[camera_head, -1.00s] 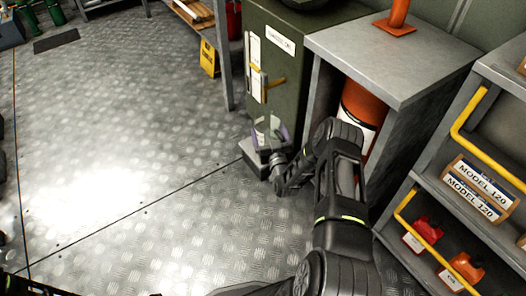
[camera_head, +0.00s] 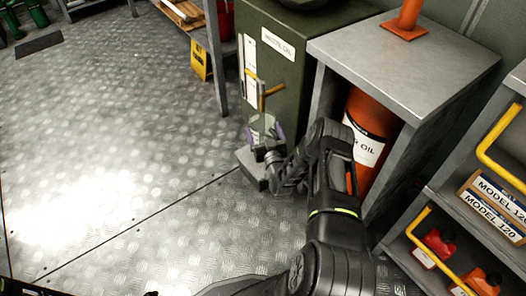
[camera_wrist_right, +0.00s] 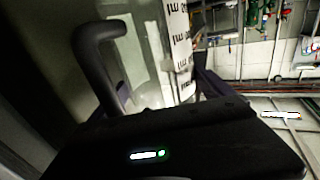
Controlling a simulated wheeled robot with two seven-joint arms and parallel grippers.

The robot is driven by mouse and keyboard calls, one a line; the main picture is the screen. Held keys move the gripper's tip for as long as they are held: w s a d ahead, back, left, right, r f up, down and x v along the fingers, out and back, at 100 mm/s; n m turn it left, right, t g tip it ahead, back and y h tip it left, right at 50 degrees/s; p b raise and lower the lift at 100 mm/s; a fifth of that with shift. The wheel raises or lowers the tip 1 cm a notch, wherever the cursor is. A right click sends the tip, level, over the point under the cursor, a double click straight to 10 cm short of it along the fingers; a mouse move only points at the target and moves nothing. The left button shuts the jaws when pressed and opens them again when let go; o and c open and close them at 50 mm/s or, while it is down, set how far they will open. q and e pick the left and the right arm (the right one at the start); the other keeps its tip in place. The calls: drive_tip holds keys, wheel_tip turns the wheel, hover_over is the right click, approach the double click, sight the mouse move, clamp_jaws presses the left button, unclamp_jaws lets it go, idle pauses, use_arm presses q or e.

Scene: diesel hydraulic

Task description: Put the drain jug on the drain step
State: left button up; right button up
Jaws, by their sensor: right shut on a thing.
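The drain jug (camera_head: 262,126), a clear vessel, is at the foot of the green oil cabinet (camera_head: 284,85), below its yellow tap (camera_head: 272,90). My right gripper (camera_head: 269,141) is shut on it. The right wrist view shows the jug's clear wall (camera_wrist_right: 148,50) with a printed scale and a dark curved handle at its left. The drain step (camera_head: 250,168) is a low grey block on the floor in front of the cabinet. The jug looks upright above or on the step; I cannot tell if they touch. My left gripper is not in view.
An orange drum (camera_head: 368,130) stands under the grey bench (camera_head: 405,55) right of the cabinet. A shelf rack (camera_head: 470,215) with boxes and red containers is at the right. A yellow sign (camera_head: 201,60) stands left of the cabinet. The floor (camera_head: 110,130) at left is clear.

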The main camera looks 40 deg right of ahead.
sight(264, 138)
wheel_tip(264, 138, down, 4)
drive_tip(key=shift+f+b, duration=0.15)
drive_tip(key=shift+b, duration=0.55)
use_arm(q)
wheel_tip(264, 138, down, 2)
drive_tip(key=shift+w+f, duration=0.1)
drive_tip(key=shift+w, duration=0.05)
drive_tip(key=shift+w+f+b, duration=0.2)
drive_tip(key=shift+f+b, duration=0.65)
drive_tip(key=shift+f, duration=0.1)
use_arm(e)
drive_tip(key=shift+f, duration=1.8)
drive_tip(key=shift+f, duration=0.2)
drive_tip(key=o, duration=1.2)
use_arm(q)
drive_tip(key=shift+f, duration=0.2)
